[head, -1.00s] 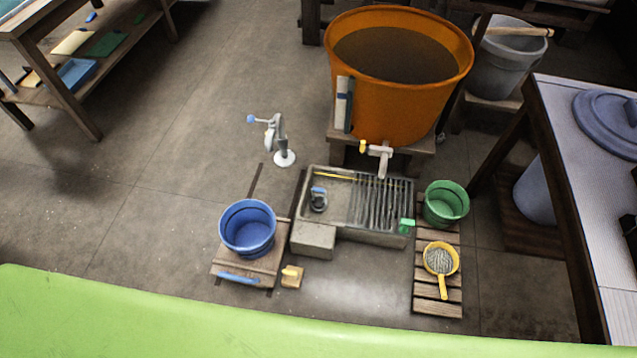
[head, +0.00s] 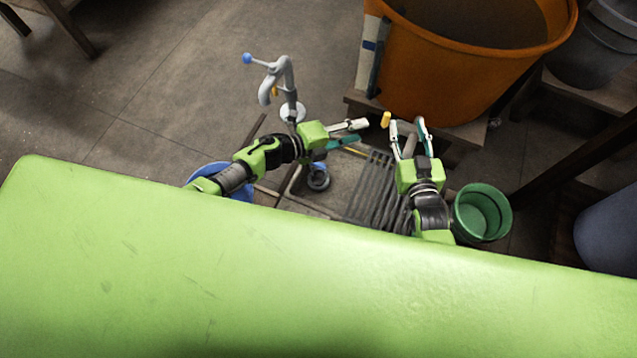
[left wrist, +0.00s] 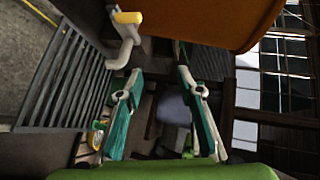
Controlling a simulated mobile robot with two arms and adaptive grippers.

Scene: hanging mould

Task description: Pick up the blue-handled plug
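The plug (head: 318,180) is a dark round piece in the left part of the grey sink (head: 304,206) in the head view. Its blue handle is mostly hidden by my left gripper. My left gripper (head: 360,132) is open and empty, above and to the right of the plug in the picture, its fingers pointing right. In the left wrist view this gripper (left wrist: 160,75) shows two spread fingers with nothing between them; I cannot make out the plug there. My right gripper (head: 408,125) is open, in front of the orange tub, with no object held.
The orange tub (head: 440,85) has a tap with a yellow handle (head: 386,119), close to both grippers in the picture. A grey swan-neck tap (head: 289,80) stands behind the sink. A green bucket (head: 482,212) is at right. A blue bucket (head: 208,170) is partly hidden by my left arm.

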